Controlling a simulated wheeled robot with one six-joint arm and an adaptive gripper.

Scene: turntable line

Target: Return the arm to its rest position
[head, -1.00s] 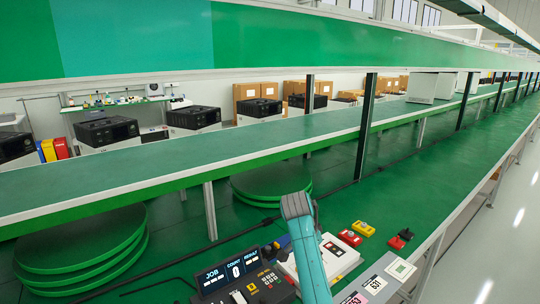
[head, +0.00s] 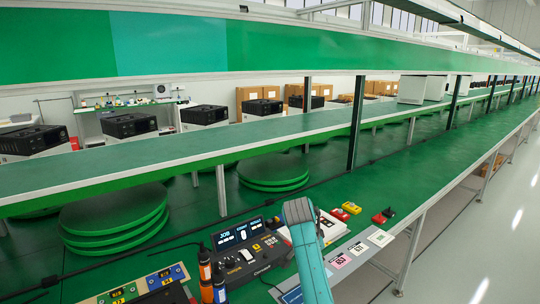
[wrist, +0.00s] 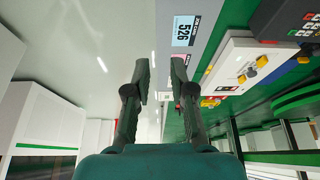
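In the wrist view my gripper (wrist: 158,80) is open. Its two dark fingers stand apart with nothing between them, over the pale floor and the grey edge of the bench. In the head view my teal arm (head: 308,255) rises at the bottom centre, in front of the green bench. The gripper itself does not show in the head view.
A control console (head: 245,250) with a display stands left of my arm. Red and yellow switch boxes (head: 345,210) and label cards (head: 358,248) lie to the right. Stacked green turntables (head: 115,222) are further left. The aisle floor (head: 490,220) at right is clear.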

